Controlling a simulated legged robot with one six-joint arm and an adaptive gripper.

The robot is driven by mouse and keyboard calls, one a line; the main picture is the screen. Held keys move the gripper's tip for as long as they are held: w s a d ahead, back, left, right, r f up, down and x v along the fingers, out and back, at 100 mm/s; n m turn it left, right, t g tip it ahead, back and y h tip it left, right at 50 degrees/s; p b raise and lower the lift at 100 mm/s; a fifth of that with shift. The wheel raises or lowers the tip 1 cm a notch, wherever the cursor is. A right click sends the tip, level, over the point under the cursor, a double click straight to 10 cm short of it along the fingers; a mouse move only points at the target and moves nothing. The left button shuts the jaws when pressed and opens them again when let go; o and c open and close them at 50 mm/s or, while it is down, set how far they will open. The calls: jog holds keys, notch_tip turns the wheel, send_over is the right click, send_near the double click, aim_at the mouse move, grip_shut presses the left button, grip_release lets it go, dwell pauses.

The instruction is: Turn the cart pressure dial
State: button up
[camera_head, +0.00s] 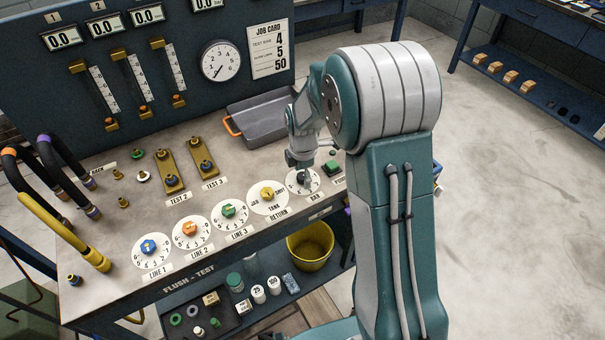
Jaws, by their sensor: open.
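My gripper (304,174) points down over this dial from my arm on the right. Its fingers are open around or just above the knob; I cannot tell whether they touch it. A round gauge (220,61) on the back panel has its needle toward the lower left. The job card (267,48) reads 4, 5, 50.
A blue knob (149,246), an orange knob (189,228), a green knob (228,210) and a yellow tank-return knob (267,194) line the front edge. A green button (331,168) is close right of my gripper. A grey tray (262,119) sits behind.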

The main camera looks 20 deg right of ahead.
grip_shut()
